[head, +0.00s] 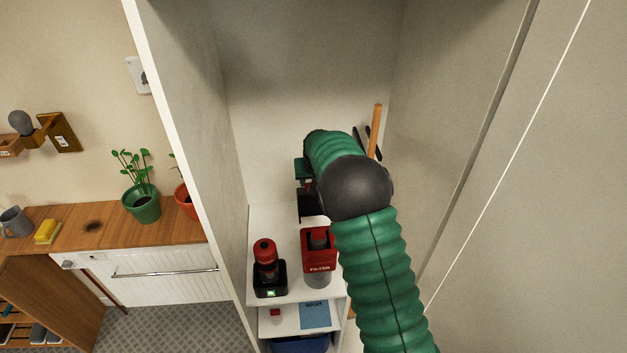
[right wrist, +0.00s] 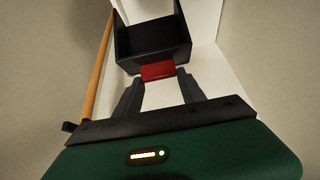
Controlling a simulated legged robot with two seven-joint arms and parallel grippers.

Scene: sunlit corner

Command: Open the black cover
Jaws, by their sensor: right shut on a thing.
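The black cover (right wrist: 152,40) shows in the right wrist view as a dark, open box-like shape with a red tab (right wrist: 158,71) on its near edge. My right gripper (right wrist: 158,77) is shut on the red tab, with one dark finger at each side of it. In the head view my right arm reaches into a tall pale cabinet and its dark round joint hides most of the gripper. A dark piece (head: 308,207) shows left of that joint; I cannot tell whether it is cover or gripper. My left gripper is in neither view.
A red holder marked FILTER (head: 318,262) and a black-and-red device (head: 267,270) stand on the cabinet shelf below my arm. A wooden handle (head: 376,130) leans at the back right. The cabinet walls (head: 190,110) are close on both sides.

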